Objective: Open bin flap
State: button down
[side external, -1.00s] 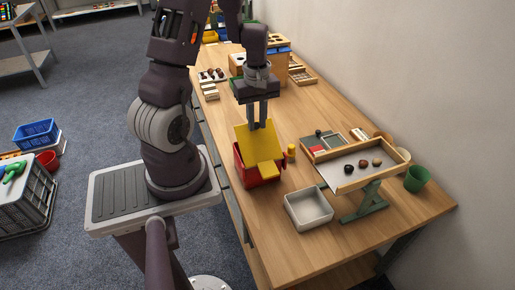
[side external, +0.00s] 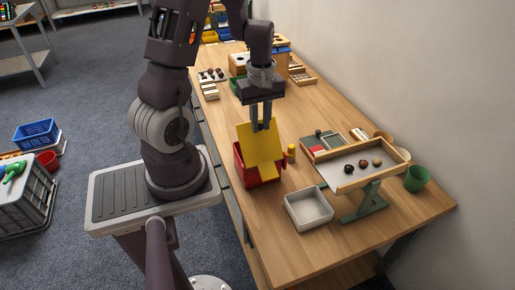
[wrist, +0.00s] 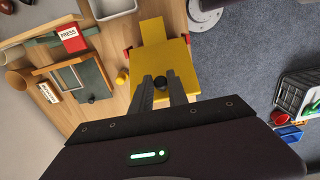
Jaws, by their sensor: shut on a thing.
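The red bin (side external: 243,165) stands on the wooden table with its yellow flap (side external: 262,143) tilted up steeply. In the wrist view the yellow flap (wrist: 172,57) covers most of the bin, and only small red parts show at its sides. My gripper (side external: 261,127) is above the bin at the flap's upper edge. In the wrist view my gripper (wrist: 161,84) is shut on a small dark knob (wrist: 160,82) on the flap. The inside of the bin is hidden.
A small yellow cylinder (side external: 291,153) stands just right of the bin. A white tray (side external: 309,207) lies in front. A wooden-framed tray with several chestnuts (side external: 338,166) stands on a green support at the right, beside a green cup (side external: 416,178).

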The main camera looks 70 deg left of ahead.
jog(key=shift+d+r, duration=0.25)
jog(key=shift+d, duration=0.65)
jog(key=shift+d+r, duration=0.15)
jog(key=shift+d, duration=1.05)
jog(key=shift+d, duration=0.85)
jog(key=c, duration=1.3)
grip_release()
